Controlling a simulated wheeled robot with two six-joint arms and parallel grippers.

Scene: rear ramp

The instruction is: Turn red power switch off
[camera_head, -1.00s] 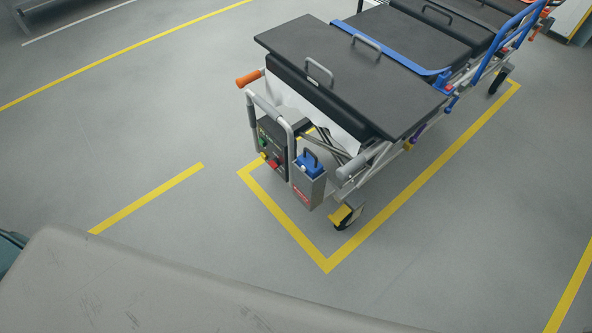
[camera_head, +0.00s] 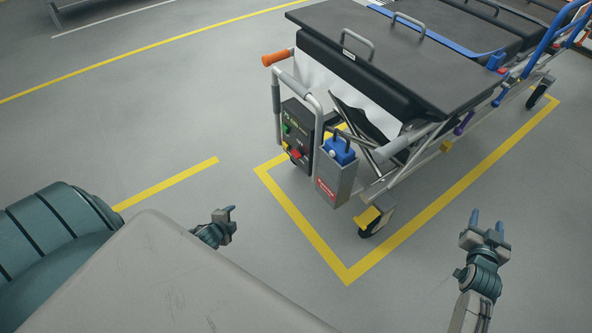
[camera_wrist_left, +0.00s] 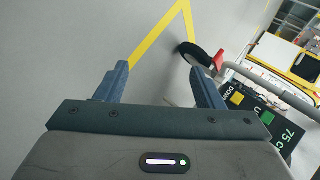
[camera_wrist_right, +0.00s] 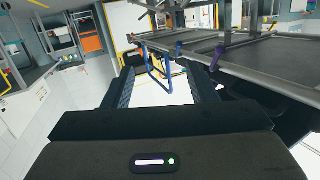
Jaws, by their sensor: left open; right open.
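The red power switch (camera_head: 296,154) is on the lower part of a dark control panel (camera_head: 291,122) at the near end of a stretcher. Green and yellow controls sit beside it on the panel. The panel also shows at the right of the left wrist view (camera_wrist_left: 262,108), with green and yellow buttons and display text; I cannot make out the red switch clearly there. My left gripper (camera_head: 229,214) is open and empty, left of and nearer than the panel. My right gripper (camera_head: 487,222) is open and empty, well right of the stretcher's near end.
The stretcher's black top (camera_head: 420,60) extends to the back right. A grey rail (camera_head: 300,84) with an orange handle (camera_head: 277,57) stands around the panel. A grey box with a blue battery (camera_head: 339,150) is right of the panel. Grey floor with yellow lines is open in front.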

